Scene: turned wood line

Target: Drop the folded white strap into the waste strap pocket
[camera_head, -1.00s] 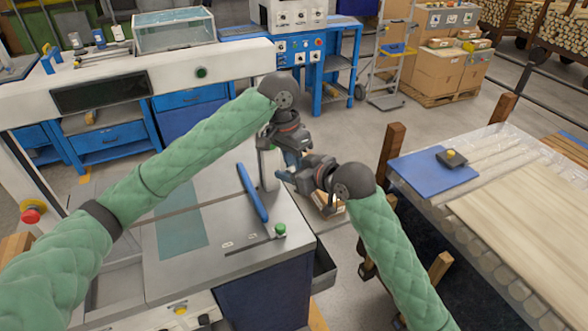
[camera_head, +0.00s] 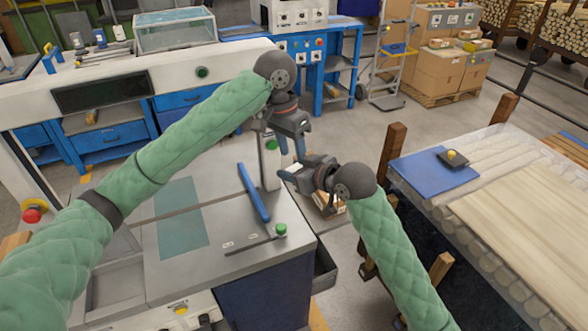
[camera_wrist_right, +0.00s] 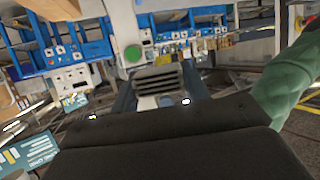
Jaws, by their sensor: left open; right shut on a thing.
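A small white piece (camera_head: 294,167), which looks like the folded white strap, shows at the fingers of my right gripper (camera_head: 287,173). That gripper is shut on it, beside the right edge of the machine table. My left gripper (camera_head: 291,146) is open just above, its two fingers pointing down, apart from the white piece. In the right wrist view the dark gripper body (camera_wrist_right: 165,140) fills the bottom, and the strap is not clear. A dark open-topped pocket (camera_head: 324,268) hangs at the machine's right side; I cannot tell if it is the waste strap pocket.
The grey machine table (camera_head: 225,240) carries a blue bar (camera_head: 253,192) and a green knob (camera_head: 281,230). A wood stack (camera_head: 520,210) with a blue sheet (camera_head: 432,171) stands at right. A small carton (camera_head: 328,203) is below my right gripper. Floor lies between.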

